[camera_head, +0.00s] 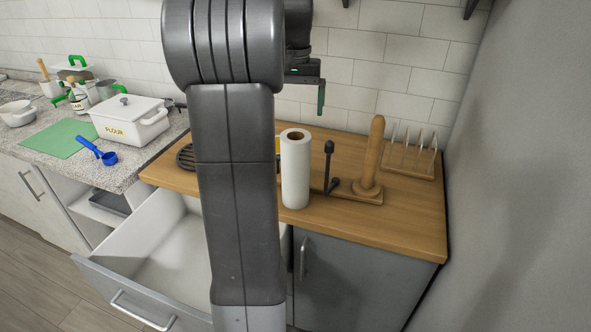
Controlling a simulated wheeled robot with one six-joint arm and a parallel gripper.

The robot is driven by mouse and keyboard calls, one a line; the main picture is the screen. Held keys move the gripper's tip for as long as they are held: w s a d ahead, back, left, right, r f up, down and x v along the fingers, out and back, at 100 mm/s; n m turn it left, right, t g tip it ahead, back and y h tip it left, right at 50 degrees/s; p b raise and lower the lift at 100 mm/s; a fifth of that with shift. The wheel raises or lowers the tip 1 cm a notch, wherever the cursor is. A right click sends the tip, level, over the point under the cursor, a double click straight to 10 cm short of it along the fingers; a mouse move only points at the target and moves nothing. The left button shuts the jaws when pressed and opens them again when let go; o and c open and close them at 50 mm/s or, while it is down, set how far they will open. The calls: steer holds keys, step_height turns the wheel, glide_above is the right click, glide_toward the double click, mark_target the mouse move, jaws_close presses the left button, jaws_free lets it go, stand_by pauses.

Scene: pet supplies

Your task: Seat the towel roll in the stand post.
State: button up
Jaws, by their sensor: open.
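The white towel roll (295,172) stands upright on the wooden counter, near its front edge, with its brown core opening facing up. The stand post (372,155) is a bare wooden upright on a wooden base (368,196), to the right of the roll and apart from it. A thin dark upright (329,165) with a rounded top stands between the roll and the post. My gripper (320,98) is raised before the tiled wall, above the counter in the picture, open and empty. Only one finger with a green strip shows clearly; my arm hides the rest.
A wooden rack (410,160) stands right of the post, near the grey wall. A dark round trivet (185,157) lies at left. A white drawer (160,245) is open below. A flour box (128,120) and blue scoop (98,150) sit on the stone counter.

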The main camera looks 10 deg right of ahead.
mark_target(295, 132)
step_height(295, 132, down, 8)
steer(key=m+b, duration=0.4)
steer(key=shift+s+m, duration=0.15)
steer(key=shift+m, duration=0.15)
steer(key=f, duration=0.4)
steer(key=shift+s+a, duration=0.2)
steer(key=shift+s, duration=0.15)
steer(key=shift+f, duration=0.7)
steer(key=shift+r, duration=0.1)
steer(key=c, duration=1.5)
